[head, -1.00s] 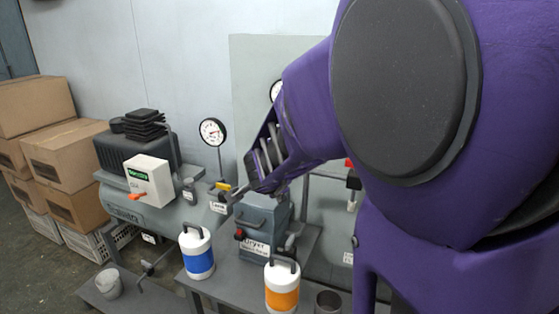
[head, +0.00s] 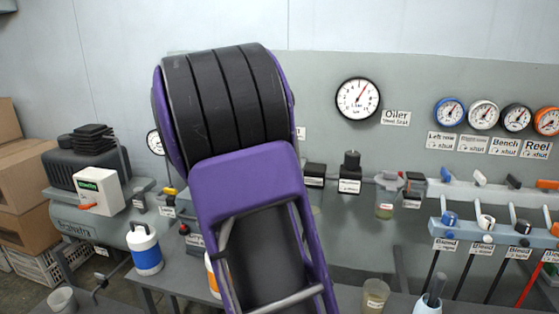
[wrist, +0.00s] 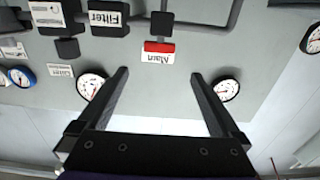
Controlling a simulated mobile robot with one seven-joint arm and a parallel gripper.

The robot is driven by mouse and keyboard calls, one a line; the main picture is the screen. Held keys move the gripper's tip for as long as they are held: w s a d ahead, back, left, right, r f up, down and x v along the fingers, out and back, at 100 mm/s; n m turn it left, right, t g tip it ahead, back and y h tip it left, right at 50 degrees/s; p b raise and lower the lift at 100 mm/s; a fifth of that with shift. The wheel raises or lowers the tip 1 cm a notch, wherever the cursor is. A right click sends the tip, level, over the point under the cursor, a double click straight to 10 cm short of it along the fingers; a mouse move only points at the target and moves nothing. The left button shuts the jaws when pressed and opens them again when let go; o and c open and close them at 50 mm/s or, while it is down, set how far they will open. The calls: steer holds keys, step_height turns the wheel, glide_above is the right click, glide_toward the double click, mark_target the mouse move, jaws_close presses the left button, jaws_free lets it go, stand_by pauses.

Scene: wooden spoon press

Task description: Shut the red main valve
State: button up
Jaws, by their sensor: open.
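The red main valve (wrist: 158,46) shows in the wrist view as a small red block on the grey wall panel, with a white tag reading "Main" and a black block against it. The wrist picture is upside down. My gripper (wrist: 160,74) is open and empty, its two dark fingers wide apart. The valve appears between and beyond the fingertips, apart from them. In the head view the main valve is hidden, probably behind my purple arm. Whether its handle is turned on or off is too small to tell.
A block tagged "Filter" (wrist: 108,17) and pipes are beside the valve in the wrist view. Two gauges (wrist: 91,85) (wrist: 225,89) appear near the fingers. In the head view, coloured valves (head: 487,222) line the right and a compressor (head: 110,223) stands left.

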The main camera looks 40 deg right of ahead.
steer(key=x, duration=1.5)
steer(key=shift+w+d, duration=0.2)
steer(key=shift+d, duration=0.15)
steer(key=c, duration=1.1)
